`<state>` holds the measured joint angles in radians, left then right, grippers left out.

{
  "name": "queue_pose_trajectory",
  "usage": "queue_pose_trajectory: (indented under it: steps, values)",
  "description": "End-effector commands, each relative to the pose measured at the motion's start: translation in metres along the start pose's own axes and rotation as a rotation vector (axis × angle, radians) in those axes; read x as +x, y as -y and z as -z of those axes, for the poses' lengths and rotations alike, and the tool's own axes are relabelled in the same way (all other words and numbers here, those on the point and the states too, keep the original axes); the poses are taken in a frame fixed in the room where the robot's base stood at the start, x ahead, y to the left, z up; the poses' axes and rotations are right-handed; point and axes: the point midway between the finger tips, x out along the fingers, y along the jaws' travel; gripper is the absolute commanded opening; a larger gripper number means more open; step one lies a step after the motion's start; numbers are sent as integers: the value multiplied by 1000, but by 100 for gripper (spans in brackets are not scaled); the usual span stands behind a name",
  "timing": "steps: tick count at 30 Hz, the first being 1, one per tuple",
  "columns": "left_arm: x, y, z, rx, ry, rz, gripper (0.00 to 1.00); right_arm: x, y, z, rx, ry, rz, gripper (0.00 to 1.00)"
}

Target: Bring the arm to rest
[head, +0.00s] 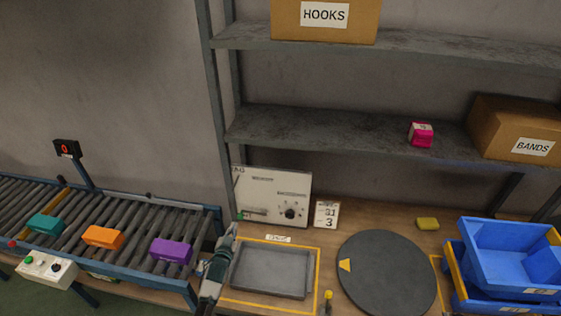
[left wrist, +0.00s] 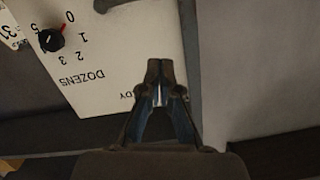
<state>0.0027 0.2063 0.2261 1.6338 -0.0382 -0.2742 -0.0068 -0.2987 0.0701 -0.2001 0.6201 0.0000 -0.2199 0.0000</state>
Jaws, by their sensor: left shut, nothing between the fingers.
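My left gripper (head: 229,236) is at the left end of the wooden bench, between the roller conveyor and the grey tray. It points up toward the white panel with a black dial (head: 289,211). Its fingers are shut and empty. In the left wrist view the gripper (left wrist: 160,72) shows in front of the same white panel (left wrist: 120,60), which reads "DOZENS". I cannot tell whether the fingertips touch the panel. My right gripper is in neither view.
The conveyor (head: 211,215) carries teal (head: 45,223), orange (head: 103,237) and purple (head: 171,250) blocks. A grey tray (head: 270,292), a round dark turntable (head: 388,275) and blue bins (head: 508,250) occupy the bench. Shelves (head: 300,128) stand behind, holding boxes and a pink item (head: 421,135).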

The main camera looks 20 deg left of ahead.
Motion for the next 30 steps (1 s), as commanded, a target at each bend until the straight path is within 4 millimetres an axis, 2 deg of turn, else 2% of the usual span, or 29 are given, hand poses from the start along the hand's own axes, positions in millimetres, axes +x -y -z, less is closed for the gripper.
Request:
queue_pose_trajectory:
  steps: [5, 8, 11, 12, 16, 21, 30]
  values:
    - [-6, -6, -6, 2, 29, -14, 0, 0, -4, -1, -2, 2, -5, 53]
    - [-31, -30, -24, 12, 130, -61, 0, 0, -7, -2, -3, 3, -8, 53]
    - [-82, -69, -50, 29, 303, -141, 0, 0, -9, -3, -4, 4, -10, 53]
    - [-108, -84, -60, 36, 381, -176, 0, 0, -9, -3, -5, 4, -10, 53]
    - [-179, -117, -80, 55, 582, -263, 0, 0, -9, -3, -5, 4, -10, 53]
    - [-247, -138, -90, 73, 754, -338, 0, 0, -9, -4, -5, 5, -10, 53]
    - [-340, -152, -91, 99, 971, -434, 0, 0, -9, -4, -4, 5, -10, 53]
